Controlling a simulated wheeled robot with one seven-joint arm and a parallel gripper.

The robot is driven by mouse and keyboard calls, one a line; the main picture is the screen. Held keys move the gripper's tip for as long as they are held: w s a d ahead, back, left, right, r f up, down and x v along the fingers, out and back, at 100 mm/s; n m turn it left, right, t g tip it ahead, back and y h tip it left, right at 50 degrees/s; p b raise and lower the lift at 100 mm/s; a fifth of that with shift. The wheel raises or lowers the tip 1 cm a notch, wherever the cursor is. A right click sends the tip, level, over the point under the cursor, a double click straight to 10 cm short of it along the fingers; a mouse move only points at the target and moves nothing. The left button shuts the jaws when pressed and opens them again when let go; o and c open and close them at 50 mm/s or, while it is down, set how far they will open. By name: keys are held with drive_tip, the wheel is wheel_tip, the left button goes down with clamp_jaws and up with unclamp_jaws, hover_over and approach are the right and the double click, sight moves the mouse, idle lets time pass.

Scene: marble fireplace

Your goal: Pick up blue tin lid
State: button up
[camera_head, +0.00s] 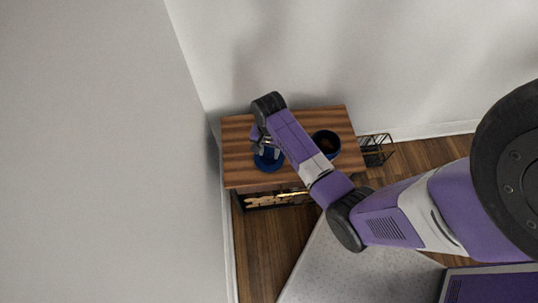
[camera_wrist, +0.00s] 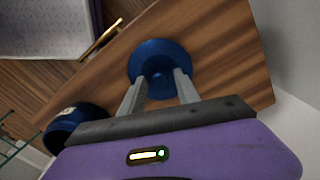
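The blue tin lid (camera_head: 268,160) lies on a small wooden table (camera_head: 238,165), partly hidden by my arm in the head view. It shows in the wrist view as a round blue disc with a raised middle (camera_wrist: 158,58). My gripper (camera_wrist: 158,82) is over the lid with its two grey fingers apart, one on each side of the lid's near middle part. In the head view my gripper (camera_head: 263,146) is small and partly covered by the wrist. I cannot tell whether the fingers touch the lid.
A dark blue round tin (camera_head: 326,143) stands on the table to the right of the lid; it also shows in the wrist view (camera_wrist: 70,125). A black wire rack (camera_head: 376,150) stands on the floor right of the table. Walls close off the left and back.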

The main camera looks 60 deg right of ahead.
drive_tip(key=shift+f, duration=0.45)
clamp_jaws()
drive_tip(key=shift+r, duration=0.15)
